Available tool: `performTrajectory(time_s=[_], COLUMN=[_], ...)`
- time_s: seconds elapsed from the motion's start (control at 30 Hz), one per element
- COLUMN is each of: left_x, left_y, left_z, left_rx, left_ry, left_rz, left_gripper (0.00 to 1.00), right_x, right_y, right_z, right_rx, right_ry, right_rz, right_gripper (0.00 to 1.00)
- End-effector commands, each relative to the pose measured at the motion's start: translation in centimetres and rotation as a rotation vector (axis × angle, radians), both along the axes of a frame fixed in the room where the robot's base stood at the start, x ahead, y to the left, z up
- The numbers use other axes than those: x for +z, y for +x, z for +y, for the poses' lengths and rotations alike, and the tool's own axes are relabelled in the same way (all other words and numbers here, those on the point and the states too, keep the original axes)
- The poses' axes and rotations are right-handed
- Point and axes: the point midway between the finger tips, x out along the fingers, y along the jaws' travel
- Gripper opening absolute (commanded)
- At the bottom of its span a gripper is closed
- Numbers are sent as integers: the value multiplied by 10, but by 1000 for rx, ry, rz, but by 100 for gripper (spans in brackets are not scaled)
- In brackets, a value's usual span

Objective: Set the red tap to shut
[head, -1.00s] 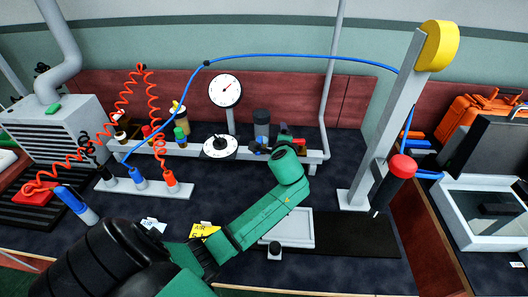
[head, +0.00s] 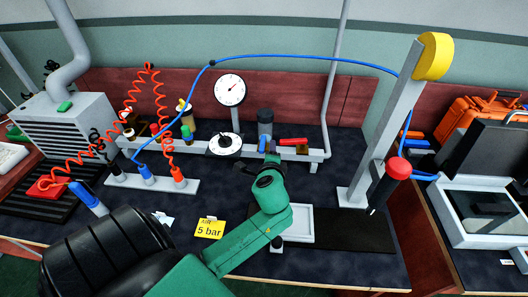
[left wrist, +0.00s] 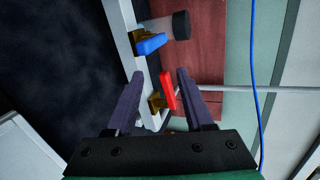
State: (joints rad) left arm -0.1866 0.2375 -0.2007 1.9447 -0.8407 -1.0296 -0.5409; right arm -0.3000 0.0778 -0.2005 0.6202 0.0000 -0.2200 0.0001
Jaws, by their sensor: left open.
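The red tap (head: 293,142) is at the right end of the pale rail (head: 316,155) in the head view. Its red lever lies roughly along the rail, on a brass body (head: 302,150). In the left wrist view the red lever (left wrist: 167,91) appears between the open fingers, beyond them and apart from them, with its brass body (left wrist: 155,103) beside it. My left gripper (head: 257,163) is open and empty, in front of the rail and to the left of the red tap. My right gripper is not in view.
A tap with a blue lever (left wrist: 151,44) sits beside the red one on the rail, near a dark-capped cylinder (head: 265,122). A dial gauge (head: 230,90) stands behind a round white dial (head: 225,145). A yellow "5 bar" card (head: 209,228) is at the front. A grey post (head: 385,130) stands right.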

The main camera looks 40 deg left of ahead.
Motion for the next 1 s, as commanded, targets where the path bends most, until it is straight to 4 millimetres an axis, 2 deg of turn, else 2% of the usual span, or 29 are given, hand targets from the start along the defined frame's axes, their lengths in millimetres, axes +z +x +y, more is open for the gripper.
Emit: performTrajectory(time_s=[0.5,1.0], left_x=[0,-1], left_y=[-43,-45], left_z=[-8,-8], left_rx=[0,1], left_ry=[-2,-2], left_rz=[2,1], left_gripper=[52,52], right_x=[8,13], right_y=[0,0], right_z=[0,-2], right_rx=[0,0], right_ry=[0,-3], right_rz=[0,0], right_gripper=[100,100])
